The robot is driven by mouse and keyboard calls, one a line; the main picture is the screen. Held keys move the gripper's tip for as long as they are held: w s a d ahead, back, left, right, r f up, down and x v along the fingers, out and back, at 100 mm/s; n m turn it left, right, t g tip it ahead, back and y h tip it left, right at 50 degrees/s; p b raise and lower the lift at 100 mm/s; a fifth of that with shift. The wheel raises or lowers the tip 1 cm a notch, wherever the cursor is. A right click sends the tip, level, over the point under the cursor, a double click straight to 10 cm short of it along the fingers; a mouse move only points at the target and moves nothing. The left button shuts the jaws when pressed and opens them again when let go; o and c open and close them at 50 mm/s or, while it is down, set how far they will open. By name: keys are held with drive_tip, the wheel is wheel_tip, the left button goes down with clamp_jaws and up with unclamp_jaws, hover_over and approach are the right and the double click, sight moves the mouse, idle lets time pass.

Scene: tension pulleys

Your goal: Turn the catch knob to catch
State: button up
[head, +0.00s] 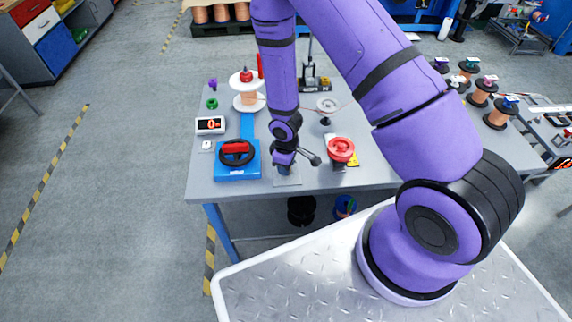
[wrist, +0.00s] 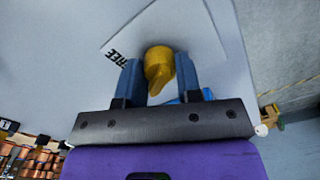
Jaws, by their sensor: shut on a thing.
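The catch knob (wrist: 158,65) is yellow with a narrow tapered end, seen in the wrist view. Its tapered end points toward the bottom of that picture. It sits on a pale plate (wrist: 185,32) printed with the word FREE (wrist: 117,57), to the knob's left; no CATCH marking is visible. My gripper (wrist: 157,72) has one blue finger on each side of the knob and is shut on it. In the head view my gripper (head: 284,164) points down over the plate (head: 289,181) near the table's front edge, and my arm hides the knob.
A blue unit (head: 224,172) with a black handwheel (head: 238,153) stands left of my gripper. A red knob (head: 341,150) stands close on the right, with a dark lever (head: 311,157) between. A spool (head: 248,93) stands behind left. The table's (head: 215,188) front edge is near.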

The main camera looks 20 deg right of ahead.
drive_tip(key=shift+n, duration=0.4)
drive_tip(key=o, duration=0.9)
drive_tip(key=shift+o, duration=0.2)
wheel_tip(320, 180, up, 11)
idle(0.7)
